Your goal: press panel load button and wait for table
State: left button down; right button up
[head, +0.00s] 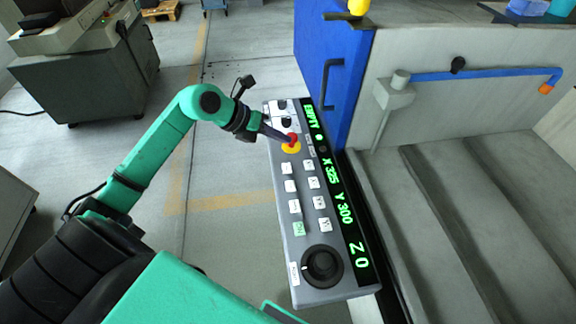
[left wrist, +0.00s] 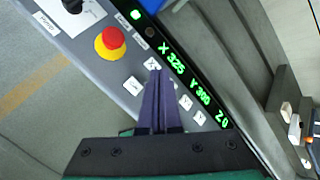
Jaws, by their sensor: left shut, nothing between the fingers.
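The grey control panel (head: 273,190) stands tilted in the middle of the head view and shows again in the left wrist view (left wrist: 100,72). It has a red stop button (head: 291,139) on a yellow ring, two columns of white keys (head: 290,186), a greenish key (head: 299,228) and a black dial (head: 324,266). Its green display (head: 338,190) reads EMPTY, X 325, Y 300, Z 0. The key labels are too small to read. My left gripper (head: 282,138) is shut and empty over the panel's upper part. In the left wrist view its fingertips (left wrist: 158,76) overlap white keys; contact is unclear.
A blue machine door (head: 327,60) with a handle stands behind the panel. A grey basin (head: 460,200) with a blue pipe (head: 470,76) lies to the right. A grey cabinet (head: 85,88) stands at the upper left. Open floor lies left of the panel.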

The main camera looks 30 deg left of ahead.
aim_at(283, 169)
pick_arm(q)
notch_tip(283, 169, down, 9)
jog(key=b, duration=0.6)
jog(key=shift+w+d, duration=0.15)
jog(key=shift+r, duration=0.1)
dwell(1.5)
jog(key=shift+f+b, duration=0.45)
jog(key=shift+b, duration=0.1)
